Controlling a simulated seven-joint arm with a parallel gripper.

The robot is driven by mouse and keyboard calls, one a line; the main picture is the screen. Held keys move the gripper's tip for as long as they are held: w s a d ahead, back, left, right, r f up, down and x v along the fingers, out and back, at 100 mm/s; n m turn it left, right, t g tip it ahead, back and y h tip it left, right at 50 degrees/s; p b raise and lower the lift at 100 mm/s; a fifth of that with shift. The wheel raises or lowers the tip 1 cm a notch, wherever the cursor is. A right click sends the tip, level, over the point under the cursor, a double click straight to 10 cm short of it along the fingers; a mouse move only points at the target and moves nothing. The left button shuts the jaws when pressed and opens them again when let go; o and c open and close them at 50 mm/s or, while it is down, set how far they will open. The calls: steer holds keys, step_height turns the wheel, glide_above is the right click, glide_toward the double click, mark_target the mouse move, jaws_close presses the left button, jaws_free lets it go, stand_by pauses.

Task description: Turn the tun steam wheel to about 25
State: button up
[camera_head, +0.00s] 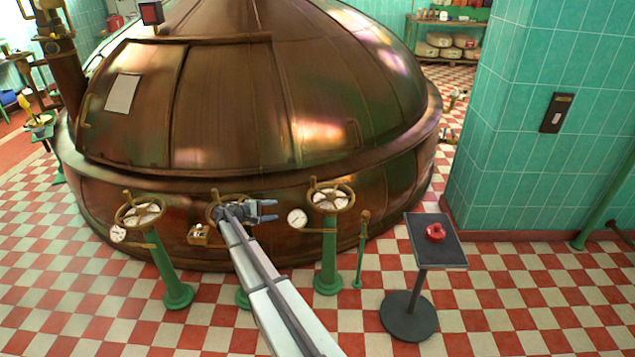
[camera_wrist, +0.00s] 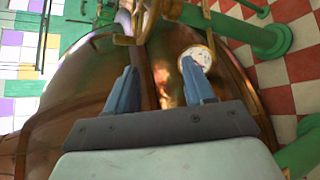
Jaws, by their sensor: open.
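Three brass handwheels on green pedestals stand along the front of the copper kettle (camera_head: 260,90): a left wheel (camera_head: 139,219), a middle wheel (camera_head: 212,209) and a right wheel (camera_head: 345,197). Labels are too small to read, so I cannot tell which is the tun steam wheel. My gripper (camera_head: 272,210) is open and empty. It points right, between the middle and right wheels, and my arm partly hides the middle one. In the wrist view my gripper (camera_wrist: 160,78) has its fingers apart, with brass wheel parts (camera_wrist: 145,22) beyond them at the top.
White dial gauges (camera_head: 297,218) sit by the wheels; one gauge (camera_wrist: 200,56) shows behind a finger in the wrist view. A black stand (camera_head: 436,245) with a red knob (camera_head: 435,232) is at the right, near a green tiled pillar (camera_head: 500,120). Checkered floor (camera_head: 540,300) lies open in front.

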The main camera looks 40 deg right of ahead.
steer(key=w+d+n+g+h, duration=0.1)
steer(key=w+d+n+g, duration=0.25)
steer(key=d, duration=0.65)
steer(key=w+d+n+g, duration=0.3)
steer(key=d+n+g, duration=0.15)
steer(key=d, duration=0.65)
steer(key=x, duration=0.8)
steer(key=shift+s+r+m, duration=0.2)
steer(key=shift+r+m, duration=0.05)
steer(key=shift+m, duration=0.05)
steer(key=shift+a, duration=0.1)
steer(key=shift+c, duration=0.4)
jaws_close()
